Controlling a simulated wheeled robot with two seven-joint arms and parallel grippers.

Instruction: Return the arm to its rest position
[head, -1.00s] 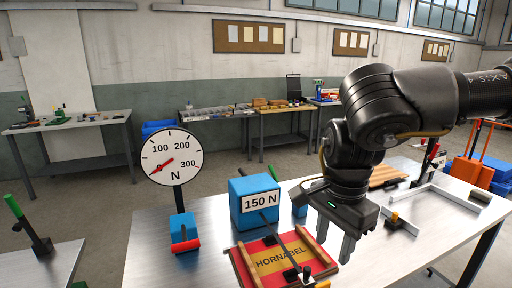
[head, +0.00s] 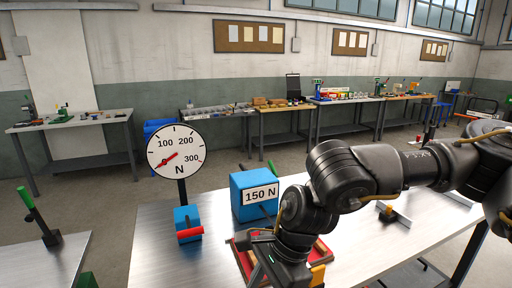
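My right arm (head: 345,178) comes in from the right edge and bends down over the metal table. Most of the red frame is hidden behind the gripper and arm. My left gripper is not in view.
A round dial gauge in N (head: 175,151) stands behind a blue block with a red bar (head: 187,224). A green-handled lever (head: 38,216) stands at the left. A pale angled bar (head: 394,214) lies beyond the arm. The table (head: 160,255) is bare at front left.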

